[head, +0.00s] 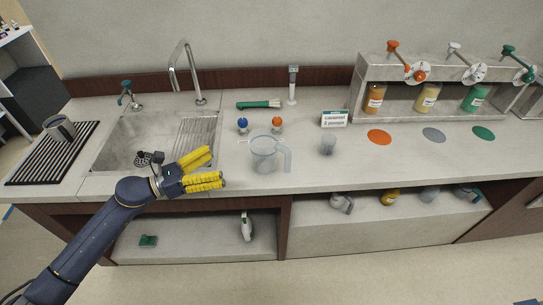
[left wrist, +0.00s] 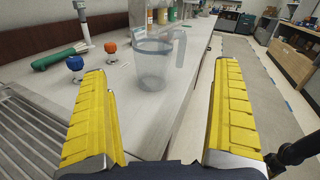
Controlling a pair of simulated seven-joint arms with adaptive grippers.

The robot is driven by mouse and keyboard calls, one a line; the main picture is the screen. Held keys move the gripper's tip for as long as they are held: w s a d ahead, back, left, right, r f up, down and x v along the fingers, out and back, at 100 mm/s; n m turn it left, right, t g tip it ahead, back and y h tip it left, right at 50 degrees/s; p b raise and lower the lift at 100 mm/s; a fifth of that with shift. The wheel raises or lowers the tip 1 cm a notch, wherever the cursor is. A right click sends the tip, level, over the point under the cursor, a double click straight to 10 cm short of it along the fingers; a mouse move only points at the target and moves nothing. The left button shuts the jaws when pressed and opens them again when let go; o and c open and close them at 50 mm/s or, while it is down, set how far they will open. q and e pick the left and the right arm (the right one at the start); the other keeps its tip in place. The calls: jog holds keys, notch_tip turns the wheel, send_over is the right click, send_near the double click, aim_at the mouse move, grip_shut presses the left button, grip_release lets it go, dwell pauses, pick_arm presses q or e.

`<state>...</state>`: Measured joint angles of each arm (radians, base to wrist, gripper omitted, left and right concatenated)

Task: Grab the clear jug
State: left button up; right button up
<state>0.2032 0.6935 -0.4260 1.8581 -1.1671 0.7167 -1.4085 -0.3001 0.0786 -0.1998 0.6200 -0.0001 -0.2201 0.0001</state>
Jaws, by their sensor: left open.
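The clear jug (head: 265,157) stands upright on the counter in the head view, near its front edge, with its handle on the right side. It also shows in the left wrist view (left wrist: 154,68), ahead and between the two yellow fingers, with its handle at the upper right. My left gripper (head: 218,167) is open and empty just left of the jug in the head view. In the left wrist view its fingers (left wrist: 165,110) are spread wide, apart from the jug. My right gripper is not in view.
A blue knob (head: 242,124) and an orange knob (head: 277,124) stand behind the jug. A small clear cup (head: 327,145) and a sign (head: 334,119) are to its right. The sink (head: 125,140) lies left, with a ribbed drainer. A green brush (head: 258,104) lies at the back.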

pick_arm(q)
jog(key=w+m, duration=0.1)
jog(key=m, duration=0.1)
send_near(276, 137)
jog(key=shift+y, duration=0.3)
jog(key=shift+x, duration=3.3)
jog(key=shift+s+r, duration=0.1)
jog(key=shift+c, duration=0.3)
jog(key=c, duration=1.6)
jog(key=shift+o, duration=0.2)
jog(key=shift+r, duration=0.1)
